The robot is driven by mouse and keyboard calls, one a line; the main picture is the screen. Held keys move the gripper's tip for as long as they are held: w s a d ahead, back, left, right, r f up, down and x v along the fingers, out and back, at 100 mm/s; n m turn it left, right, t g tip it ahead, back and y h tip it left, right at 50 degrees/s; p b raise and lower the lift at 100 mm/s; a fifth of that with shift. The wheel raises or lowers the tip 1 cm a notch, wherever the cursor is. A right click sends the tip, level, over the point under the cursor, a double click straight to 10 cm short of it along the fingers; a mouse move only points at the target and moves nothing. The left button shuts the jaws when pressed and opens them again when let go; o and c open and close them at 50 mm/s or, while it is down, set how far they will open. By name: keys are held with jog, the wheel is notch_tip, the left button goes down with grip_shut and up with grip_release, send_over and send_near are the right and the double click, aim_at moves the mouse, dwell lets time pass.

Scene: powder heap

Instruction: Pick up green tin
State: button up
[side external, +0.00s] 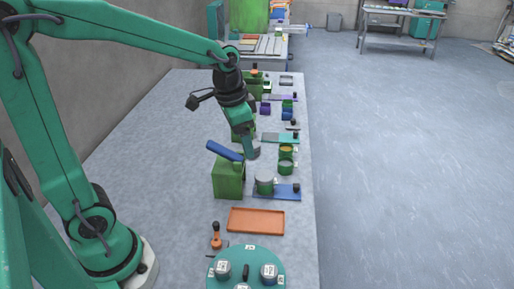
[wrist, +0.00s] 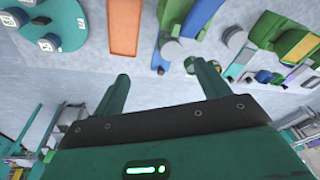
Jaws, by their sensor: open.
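A small green tin (side external: 286,168) stands on the table near its right edge, right of my gripper, in the side external view. A second green tin with a yellowish top (side external: 286,151) stands just behind it; I cannot tell which one the task means. My gripper (side external: 250,152) is above the table, left of both tins and apart from them. In the wrist view its two fingers (wrist: 163,84) are spread with nothing between them. Round tops of tin-like things show beyond the fingers, one of them greyish (wrist: 235,38); I cannot match them surely to the tins.
A grey-green canister (side external: 264,187) stands by a blue board (side external: 288,192). Nearer are an orange tray (side external: 256,233) and a round teal stand (side external: 228,284). The table's left side is clear.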

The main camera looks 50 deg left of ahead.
aim_at(265, 175)
jog(key=w+f, duration=0.2)
jog(key=f, duration=0.1)
jog(key=w+f+m+g, duration=0.1)
jog(key=w+f, duration=0.2)
jog(key=w+f+m+g, duration=0.1)
jog(key=w+f, duration=0.1)
jog(key=shift+w+a+f, duration=0.1)
jog(key=shift+w+f, duration=0.05)
jog(key=shift+f, duration=0.25)
jog(key=shift+w+f+m, duration=0.3)
jog(key=shift+f, duration=0.25)
jog(key=shift+a+f, duration=0.15)
jog(key=shift+f, duration=3.75)
jog(key=shift+w, duration=0.1)
jog(key=c, duration=1.1)
